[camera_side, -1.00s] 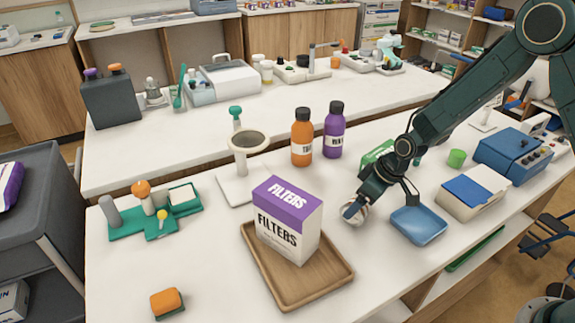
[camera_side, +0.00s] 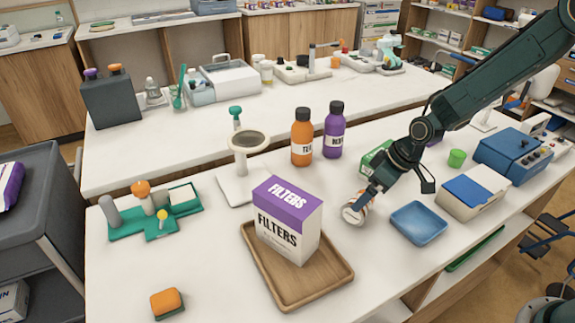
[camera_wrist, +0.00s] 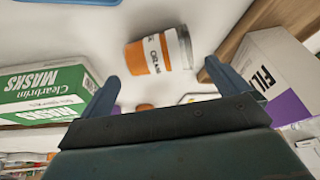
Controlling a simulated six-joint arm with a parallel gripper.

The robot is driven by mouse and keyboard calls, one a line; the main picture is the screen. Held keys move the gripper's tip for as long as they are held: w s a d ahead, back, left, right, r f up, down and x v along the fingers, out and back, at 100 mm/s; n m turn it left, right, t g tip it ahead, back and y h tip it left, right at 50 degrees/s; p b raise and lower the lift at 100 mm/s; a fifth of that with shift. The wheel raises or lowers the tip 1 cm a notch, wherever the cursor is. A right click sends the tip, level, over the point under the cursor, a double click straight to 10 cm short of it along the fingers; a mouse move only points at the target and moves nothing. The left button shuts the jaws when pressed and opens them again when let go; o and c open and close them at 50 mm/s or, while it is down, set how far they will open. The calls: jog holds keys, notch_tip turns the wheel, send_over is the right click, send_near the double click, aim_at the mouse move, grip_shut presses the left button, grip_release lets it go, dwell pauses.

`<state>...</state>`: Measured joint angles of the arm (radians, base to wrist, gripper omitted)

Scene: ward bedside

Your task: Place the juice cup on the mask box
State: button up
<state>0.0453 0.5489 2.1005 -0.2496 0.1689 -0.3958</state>
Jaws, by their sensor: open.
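In the wrist view the cup (camera_wrist: 158,52) shows part of an "ORAN" label, beyond and between my fingertips. My gripper (camera_side: 370,193) is open, its fingers close above the cup; whether they touch it I cannot tell. The green and white mask box (camera_side: 376,158) lies behind, partly hidden by my arm; it also shows at left in the wrist view (camera_wrist: 45,92).
A purple-topped filters box (camera_side: 288,225) stands on a wooden tray (camera_side: 285,289) left of the cup. A blue dish (camera_side: 418,223) is close on the right. Orange (camera_side: 302,140) and purple (camera_side: 334,132) bottles stand behind.

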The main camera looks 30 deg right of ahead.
jog(key=v, duration=0.9)
jog(key=shift+r, duration=0.1)
dwell(0.5)
jog(key=s+r+m+h, duration=0.2)
jog(key=s+r, duration=0.8)
jog(key=r, duration=0.1)
jog(key=s+d+r+m+t, duration=0.1)
jog(key=s+d+r+m, duration=0.1)
jog(key=s, duration=1.2)
jog(key=shift+s+r+m+t+h, duration=0.25)
jog(key=shift+r+m+t+h, duration=0.2)
jog(key=shift+r, duration=0.4)
jog(key=shift+d, duration=0.1)
jog(key=c, duration=0.5)
